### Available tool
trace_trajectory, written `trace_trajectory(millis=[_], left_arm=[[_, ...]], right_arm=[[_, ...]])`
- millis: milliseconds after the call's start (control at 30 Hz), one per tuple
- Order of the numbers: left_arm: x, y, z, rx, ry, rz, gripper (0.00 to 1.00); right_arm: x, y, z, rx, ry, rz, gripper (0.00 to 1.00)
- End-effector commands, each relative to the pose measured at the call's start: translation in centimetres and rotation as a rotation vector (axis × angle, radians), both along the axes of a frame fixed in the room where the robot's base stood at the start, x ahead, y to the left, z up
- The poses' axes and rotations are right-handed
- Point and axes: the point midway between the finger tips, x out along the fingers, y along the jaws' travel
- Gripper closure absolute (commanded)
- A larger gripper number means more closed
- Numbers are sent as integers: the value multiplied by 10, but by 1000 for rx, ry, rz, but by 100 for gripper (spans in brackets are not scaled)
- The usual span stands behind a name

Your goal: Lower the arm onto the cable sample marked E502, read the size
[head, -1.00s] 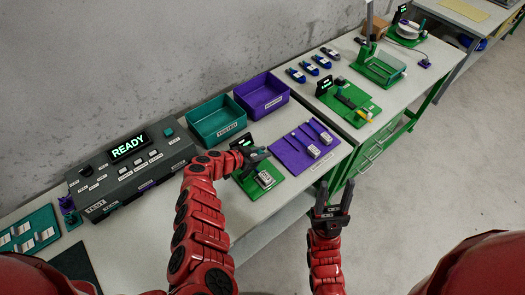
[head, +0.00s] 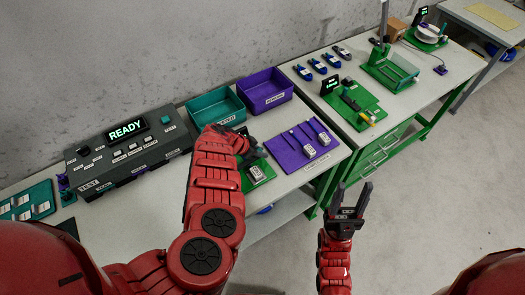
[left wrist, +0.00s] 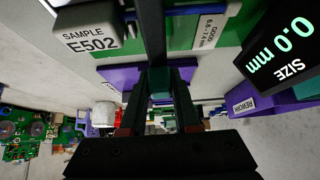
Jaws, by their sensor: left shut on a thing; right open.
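The sample block marked E502 (left wrist: 90,35) is pale with a dark label; in the head view a pale block (head: 256,173) sits on the small green gauge board (head: 262,184). The SIZE display (left wrist: 285,50) reads 0.0 mm. A label by the board reads GOOD 6.6-7.4 mm. My left gripper (left wrist: 160,95) is shut on a teal piece (left wrist: 160,80), apparently the gauge arm's handle; in the head view my forearm hides most of it. My right gripper (head: 351,200) is open and empty, in front of the table edge.
A purple board (head: 300,146) with two pale blocks lies right of the gauge. Teal (head: 215,108) and purple (head: 265,92) bins stand behind. The tester (head: 128,148) at left shows READY. Another table with green fixtures (head: 355,108) is at the right.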

Motion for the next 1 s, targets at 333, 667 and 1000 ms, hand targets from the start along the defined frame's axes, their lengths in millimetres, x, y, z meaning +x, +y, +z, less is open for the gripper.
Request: trace_trajectory(millis=[333, 667, 1000], left_arm=[[-2, 0, -1, 1, 3, -3, 58], [-1, 0, -1, 1, 1, -1, 40], [-8, 11, 20, 2, 0, -2, 40]], right_arm=[[0, 0, 0, 0, 0, 0, 50], [0, 0, 0, 0, 0, 0, 50], [0, 0, 5, 0, 0, 0, 50]])
